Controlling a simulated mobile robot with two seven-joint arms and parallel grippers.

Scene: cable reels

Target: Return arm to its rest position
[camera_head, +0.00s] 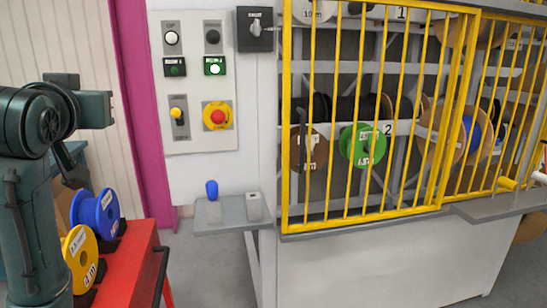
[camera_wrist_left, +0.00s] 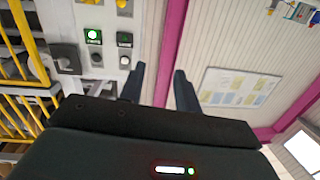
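My left arm (camera_head: 38,120) stands at the left edge of the head view, folded, with its elbow beside the red cart. My left gripper (camera_wrist_left: 160,82) shows in the left wrist view with its two dark fingers apart and nothing between them. It points at the pale wall and the magenta post, with the control panel to its left in that view. I cannot make out its fingers in the head view. My right gripper is not in view.
A red cart (camera_head: 130,268) carries a blue reel (camera_head: 97,213) and a yellow reel (camera_head: 80,255) close to my left arm. A control panel (camera_head: 196,130) and a shelf with a blue-knobbed lever (camera_head: 212,188) stand ahead. A yellow barred gate (camera_head: 448,110) fronts the reel rack.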

